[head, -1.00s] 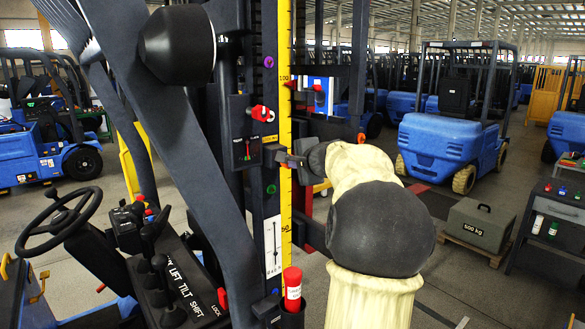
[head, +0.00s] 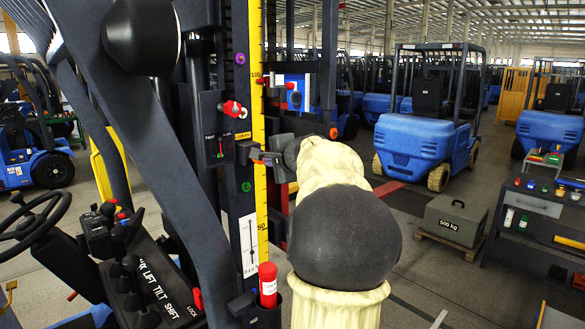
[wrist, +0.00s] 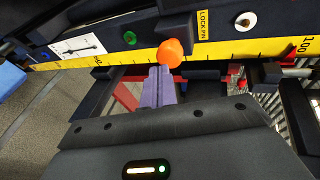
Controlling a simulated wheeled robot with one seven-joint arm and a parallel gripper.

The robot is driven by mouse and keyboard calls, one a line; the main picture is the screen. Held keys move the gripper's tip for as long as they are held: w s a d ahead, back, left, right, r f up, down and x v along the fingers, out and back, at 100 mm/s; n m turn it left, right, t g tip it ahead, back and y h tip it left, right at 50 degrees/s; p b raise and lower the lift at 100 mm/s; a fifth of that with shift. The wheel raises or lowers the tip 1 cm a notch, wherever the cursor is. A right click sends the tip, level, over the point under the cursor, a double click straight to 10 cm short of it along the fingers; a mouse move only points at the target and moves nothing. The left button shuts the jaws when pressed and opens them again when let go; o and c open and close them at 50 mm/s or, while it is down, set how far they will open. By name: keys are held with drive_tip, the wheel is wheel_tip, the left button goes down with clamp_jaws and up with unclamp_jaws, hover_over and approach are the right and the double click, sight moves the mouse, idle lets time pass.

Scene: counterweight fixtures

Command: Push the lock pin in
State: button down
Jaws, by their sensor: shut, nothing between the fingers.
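The yellow LOCK PIN label (wrist: 203,25) is on the mast beside the scale in the wrist view. It also shows in the head view (head: 243,135), above a small dark block (head: 243,151). Just left of the label in the wrist view is an orange round knob (wrist: 170,53), apparently the lock pin's head. My gripper (wrist: 160,72) is shut and empty, its fingertips just below the knob. I cannot tell whether they touch it. In the head view my gripper (head: 268,158) is at the scale near the block; the knob cannot be made out there.
A yellow scale (head: 258,200) runs up the mast. A red knob (head: 233,109) is above the label, a green knob (head: 246,186) below. A red cylinder (head: 267,285) stands lower down. A 500 kg weight (head: 453,220) and a dark bench (head: 530,220) are to the right.

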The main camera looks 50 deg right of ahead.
drive_tip(key=b+v, duration=0.3)
drive_tip(key=v, duration=0.7)
drive_tip(key=shift+s, duration=0.25)
